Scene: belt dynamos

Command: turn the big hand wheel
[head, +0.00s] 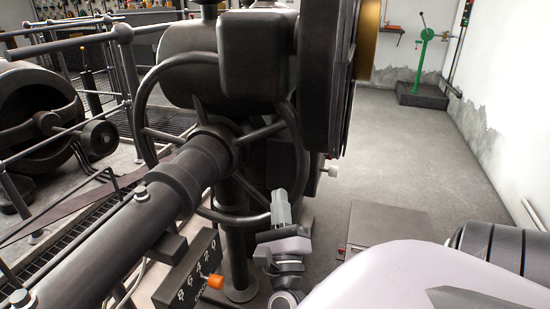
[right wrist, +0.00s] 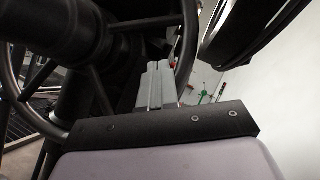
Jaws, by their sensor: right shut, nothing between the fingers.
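The big hand wheel (head: 141,101) is a dark spoked ring around a thick hub in the middle of the head view. Its rim also shows in the right wrist view (right wrist: 190,45). My right gripper (head: 279,200) is at the lower right part of the rim. Its fingers are closed together with nothing between them, pointing up, and they also show in the right wrist view (right wrist: 155,78). They look close to the rim; I cannot tell whether they touch it. My left gripper is not in view.
A dark pipe (head: 95,240) runs from the hub to the lower left. A number plate with an orange pointer (head: 215,281) stands below the wheel. Railings and a large dynamo (head: 35,120) are at the left. Clear floor (head: 400,150) lies at the right, with a green stand (head: 421,60) beyond.

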